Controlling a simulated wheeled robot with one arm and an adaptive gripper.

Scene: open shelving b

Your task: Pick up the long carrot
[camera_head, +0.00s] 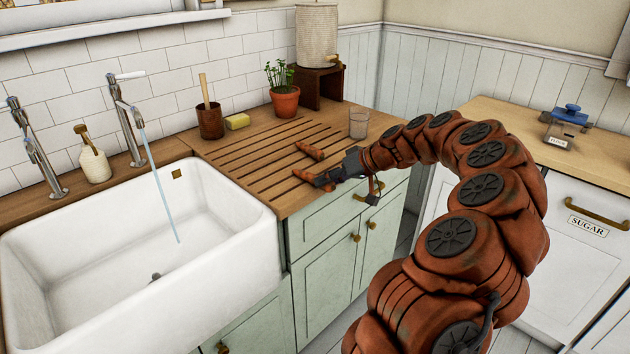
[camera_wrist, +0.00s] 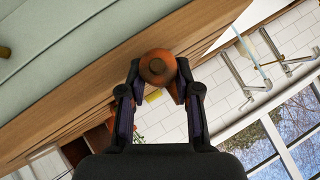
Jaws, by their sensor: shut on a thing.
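Two orange carrots show at the right end of the grooved wooden drainboard in the head view. The farther carrot (camera_head: 311,151) lies loose on the slats. The nearer carrot (camera_head: 302,175) is at my gripper (camera_head: 320,180), close to the counter's front edge. In the wrist view my gripper (camera_wrist: 158,78) is shut on this carrot (camera_wrist: 157,67), whose round end faces the camera between the two fingers. The fingers hide part of its length, so I cannot tell which carrot is longer. I cannot tell whether the held carrot touches the board.
A clear glass (camera_head: 359,123) stands right of the carrots. A potted plant (camera_head: 285,97), a yellow sponge (camera_head: 237,121) and a brown pot (camera_head: 211,121) stand behind the drainboard (camera_head: 258,165). A white sink (camera_head: 215,217) with running water is at the left.

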